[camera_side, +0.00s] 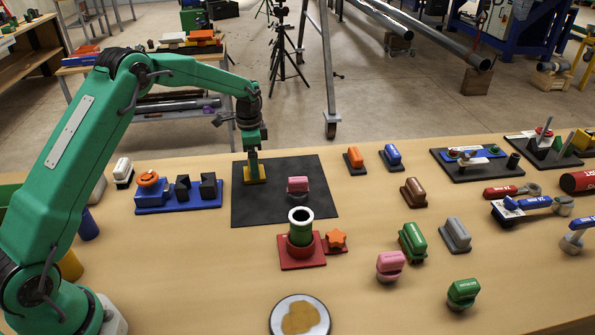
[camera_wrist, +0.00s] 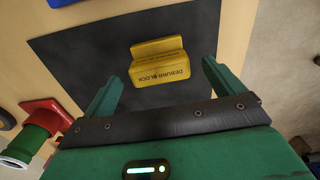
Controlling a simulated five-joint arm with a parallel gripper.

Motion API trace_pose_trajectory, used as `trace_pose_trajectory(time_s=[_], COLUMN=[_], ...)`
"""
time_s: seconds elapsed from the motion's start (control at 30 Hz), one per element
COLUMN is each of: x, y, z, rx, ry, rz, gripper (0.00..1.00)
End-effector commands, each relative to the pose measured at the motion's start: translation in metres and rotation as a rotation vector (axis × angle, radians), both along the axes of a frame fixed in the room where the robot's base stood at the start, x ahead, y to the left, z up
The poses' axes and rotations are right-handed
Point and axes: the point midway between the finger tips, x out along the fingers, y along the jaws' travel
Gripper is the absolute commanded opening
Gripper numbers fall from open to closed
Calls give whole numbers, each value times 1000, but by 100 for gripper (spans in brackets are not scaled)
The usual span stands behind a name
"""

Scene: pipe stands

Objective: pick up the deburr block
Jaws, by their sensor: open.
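The yellow deburr block (camera_side: 255,176) lies on the dark mat (camera_side: 250,207), near its far left part. In the wrist view the block (camera_wrist: 158,62) shows its printed name and a raised ridge along one side. My gripper (camera_side: 254,165) is low over the mat at the block and hides part of it in the side view. In the wrist view the gripper (camera_wrist: 160,78) has its two green fingers apart. The block is ahead of the gap between them, with nothing held. Contact with the block cannot be told.
A pink block (camera_side: 298,185) stands on the mat to the right. A green pipe (camera_side: 300,231) stands upright on a red base (camera_side: 301,262) in front. A blue holder (camera_side: 180,195) with dark pieces is at left. Several colored blocks and tools fill the right side.

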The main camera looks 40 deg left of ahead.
Motion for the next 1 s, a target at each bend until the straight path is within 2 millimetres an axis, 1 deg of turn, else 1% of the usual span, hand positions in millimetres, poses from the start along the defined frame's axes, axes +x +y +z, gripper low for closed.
trace_pose_trajectory(time_s=[0.03, 0.1, 0.2, 0.3, 0.8, 0.83, 0.87, 1.0], x=[-1, -1, -1, 0, 0, 0, 0, 0], y=[-1, -1, -1, -1, 0, 0, 0, 0], z=[-8, -16, -25, -30, -31, -31, -31, -31], rx=[0, 0, 0, 0, 0, 0, 0, 0], ry=[4, 3, 3, 0, 0, 0, 0, 0], rz=[0, 0, 0, 0, 0, 0, 0, 0], gripper=[94, 94, 94, 94, 94, 92, 86, 58])
